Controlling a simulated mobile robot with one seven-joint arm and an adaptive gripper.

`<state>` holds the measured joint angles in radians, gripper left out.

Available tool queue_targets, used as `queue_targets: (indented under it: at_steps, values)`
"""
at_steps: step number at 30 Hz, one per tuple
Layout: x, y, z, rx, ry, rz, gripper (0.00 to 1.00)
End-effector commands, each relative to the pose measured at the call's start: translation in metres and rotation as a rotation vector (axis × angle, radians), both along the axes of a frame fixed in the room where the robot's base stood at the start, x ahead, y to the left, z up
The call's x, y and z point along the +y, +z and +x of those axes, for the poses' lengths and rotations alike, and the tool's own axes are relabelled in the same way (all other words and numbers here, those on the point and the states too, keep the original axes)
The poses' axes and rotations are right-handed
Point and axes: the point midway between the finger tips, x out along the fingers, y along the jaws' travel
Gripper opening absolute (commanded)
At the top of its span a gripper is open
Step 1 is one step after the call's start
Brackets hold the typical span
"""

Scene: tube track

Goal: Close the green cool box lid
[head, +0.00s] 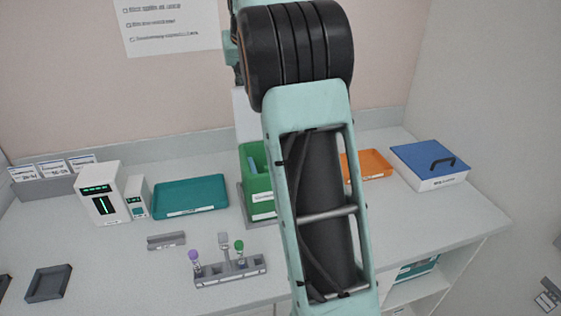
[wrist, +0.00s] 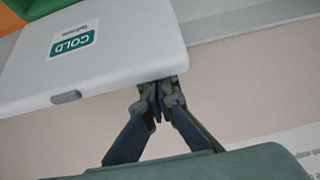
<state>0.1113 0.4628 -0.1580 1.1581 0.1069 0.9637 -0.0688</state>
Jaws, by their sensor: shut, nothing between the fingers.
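The green cool box (head: 253,158) stands on the bench behind my arm, which hides its right part. Its white lid (head: 243,115) is up, standing open at the back of the box, mostly hidden in the head view. In the wrist view the lid (wrist: 115,50) fills the upper left, with a green "COLD" label and a small slot near its edge. A bit of green and orange shows beyond it. My gripper (wrist: 158,90) is shut and empty, its fingertips at the lid's free edge. I cannot tell whether they touch it.
A teal tray (head: 190,196) and white devices (head: 100,193) are left of the box. A tube rack (head: 230,271) stands in front. An orange tray (head: 372,164) and a blue-lidded box (head: 428,165) are to the right. The wall is close behind.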

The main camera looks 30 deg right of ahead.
Motion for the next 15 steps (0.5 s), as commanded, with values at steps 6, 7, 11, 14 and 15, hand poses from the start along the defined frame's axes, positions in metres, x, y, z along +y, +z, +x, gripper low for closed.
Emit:
queue_targets:
  at_steps: [6,7,11,14,15]
  values:
    - [0.004,-0.009,-0.023,0.029,-0.001,0.005,0.0]
    - [0.005,-0.007,-0.025,0.03,-0.001,0.005,0.0]
    - [0.006,-0.002,-0.035,0.027,-0.001,0.005,0.0]
    - [0.008,0.001,-0.04,0.025,-0.001,0.005,0.0]
    - [0.008,0.003,-0.041,0.024,-0.001,0.004,0.0]
